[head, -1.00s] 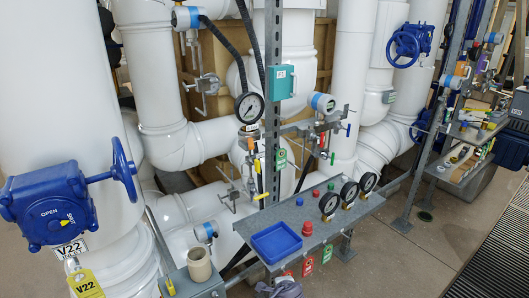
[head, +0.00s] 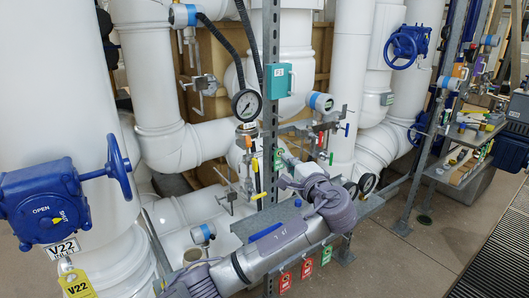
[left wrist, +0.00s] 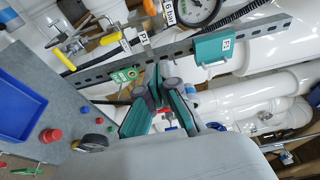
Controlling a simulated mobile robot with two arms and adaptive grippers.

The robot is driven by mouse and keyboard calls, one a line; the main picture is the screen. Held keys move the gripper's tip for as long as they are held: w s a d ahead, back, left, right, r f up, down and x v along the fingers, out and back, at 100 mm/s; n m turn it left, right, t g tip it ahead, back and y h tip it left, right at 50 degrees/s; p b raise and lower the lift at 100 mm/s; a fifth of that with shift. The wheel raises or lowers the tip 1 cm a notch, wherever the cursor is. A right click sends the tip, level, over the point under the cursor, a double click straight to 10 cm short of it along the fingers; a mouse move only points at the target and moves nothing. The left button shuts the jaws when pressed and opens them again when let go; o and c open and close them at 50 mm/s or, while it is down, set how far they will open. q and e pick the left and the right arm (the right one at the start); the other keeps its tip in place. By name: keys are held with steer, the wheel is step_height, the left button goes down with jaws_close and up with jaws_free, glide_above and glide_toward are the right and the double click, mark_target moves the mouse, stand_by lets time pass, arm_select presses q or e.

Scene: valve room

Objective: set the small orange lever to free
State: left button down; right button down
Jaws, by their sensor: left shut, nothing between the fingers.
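The small orange lever (head: 248,142) sits on the thin piping just below the round pressure gauge (head: 246,105). In the left wrist view an orange piece (left wrist: 149,7) shows at the top edge beside the gauge (left wrist: 198,8). My left arm reaches across the grey shelf. My left gripper (head: 284,181) is to the right of the steel post and lower than the orange lever, apart from it. In the left wrist view the gripper's fingers (left wrist: 160,78) meet at their tips, shut and empty. The lever's position marking is too small to read. My right gripper is not in view.
The perforated steel post (head: 269,130) stands between gripper and lever, with a teal box (head: 279,81) on it. The blue tray (left wrist: 18,108) lies on the shelf (left wrist: 68,100).

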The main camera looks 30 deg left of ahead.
mark_target(251, 146)
arm_select(q)
steer(key=w+a+p, duration=0.3)
steer(key=a+p, duration=0.1)
steer(key=a, duration=0.7)
steer(key=shift+a, duration=0.15)
steer(key=shift+w, duration=0.15)
steer(key=shift+s+a+m+t+h+p, duration=0.6)
steer(key=shift+s+a+m+t+h, duration=0.25)
steer(key=shift+t, duration=0.25)
steer(key=shift+w, duration=0.1)
